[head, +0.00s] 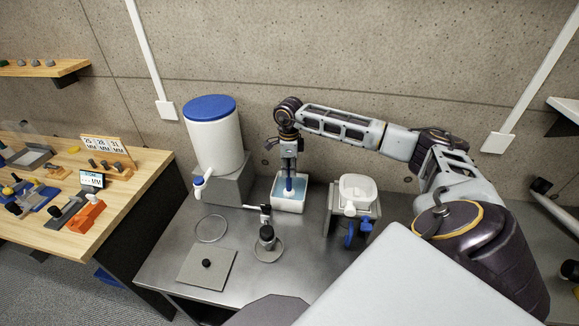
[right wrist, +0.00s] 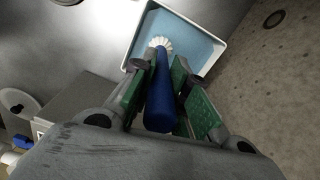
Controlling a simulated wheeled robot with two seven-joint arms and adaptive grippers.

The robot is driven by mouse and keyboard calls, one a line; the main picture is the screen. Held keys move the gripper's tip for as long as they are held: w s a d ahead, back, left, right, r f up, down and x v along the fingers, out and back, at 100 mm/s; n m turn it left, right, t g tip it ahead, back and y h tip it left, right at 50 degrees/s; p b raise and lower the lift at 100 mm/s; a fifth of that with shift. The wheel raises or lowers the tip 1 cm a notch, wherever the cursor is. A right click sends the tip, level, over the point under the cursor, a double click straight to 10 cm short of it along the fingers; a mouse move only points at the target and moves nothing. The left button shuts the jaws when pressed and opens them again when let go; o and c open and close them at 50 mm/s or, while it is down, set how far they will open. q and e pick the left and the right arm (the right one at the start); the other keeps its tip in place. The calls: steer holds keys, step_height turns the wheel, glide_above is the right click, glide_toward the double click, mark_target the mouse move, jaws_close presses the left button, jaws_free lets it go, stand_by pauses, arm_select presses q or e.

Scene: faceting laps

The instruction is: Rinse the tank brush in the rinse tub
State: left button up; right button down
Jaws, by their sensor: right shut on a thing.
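The tank brush (right wrist: 160,95) has a blue handle and a round white bristle head. My right gripper (right wrist: 163,80) is shut on its handle, with a green-padded finger on each side. In the head view my right gripper (head: 289,165) points down over the rinse tub, and the blue handle (head: 289,185) shows below it. The rinse tub (head: 288,205) is a white square tub with light blue water, and it also shows in the right wrist view (right wrist: 228,49). The bristle head is over or in the water; I cannot tell how deep. My left gripper is not in view.
A white tank with a blue lid (head: 213,135) and a tap stands on a grey block left of the tub. A white basin (head: 357,190) on a stand is to its right. A grey plate (head: 206,267) and a small post (head: 267,237) are in front. A wooden bench (head: 130,200) is at left.

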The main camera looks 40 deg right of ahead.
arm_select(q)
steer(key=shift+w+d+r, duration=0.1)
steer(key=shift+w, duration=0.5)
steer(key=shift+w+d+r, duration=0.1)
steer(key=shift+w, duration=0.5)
arm_select(e)
steer(key=shift+s+a, duration=0.25)
steer(key=shift+a, duration=0.05)
